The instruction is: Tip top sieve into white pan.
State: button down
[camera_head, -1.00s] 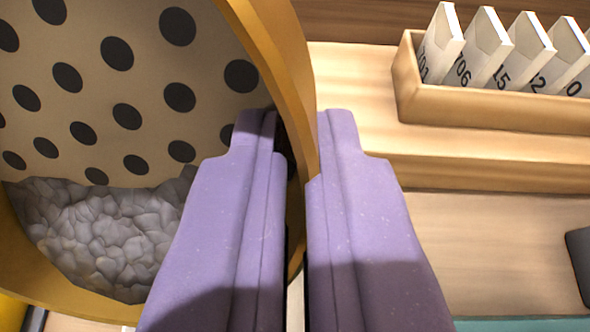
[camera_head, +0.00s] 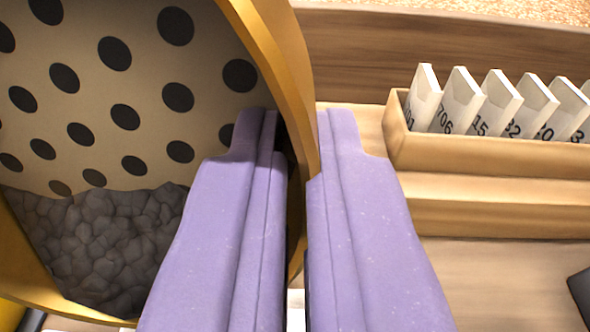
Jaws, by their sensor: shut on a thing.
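My gripper (camera_head: 297,160) has its two purple fingers shut on the rim of the sieve (camera_head: 270,50), one finger inside the rim and one outside. The sieve is a round, gold-yellow frame with a beige plate full of dark round holes. It is tilted steeply, with the plate facing the camera. Grey stones (camera_head: 105,245) lie heaped against the lower part of the plate and rim. The left and top of the sieve run out of view. I cannot make out the white pan for certain; a small white patch shows low between the fingers.
A wooden box (camera_head: 480,155) with several numbered white envelopes stands on a wooden ledge at the upper right. A dark object (camera_head: 582,290) is cut off at the right edge. The wooden surface between the gripper and this object is clear.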

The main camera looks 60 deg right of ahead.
jog(key=shift+s+a+t+h+b, duration=0.3)
jog(key=shift+a+t+h+b, duration=0.35)
jog(key=shift+b, duration=1.65)
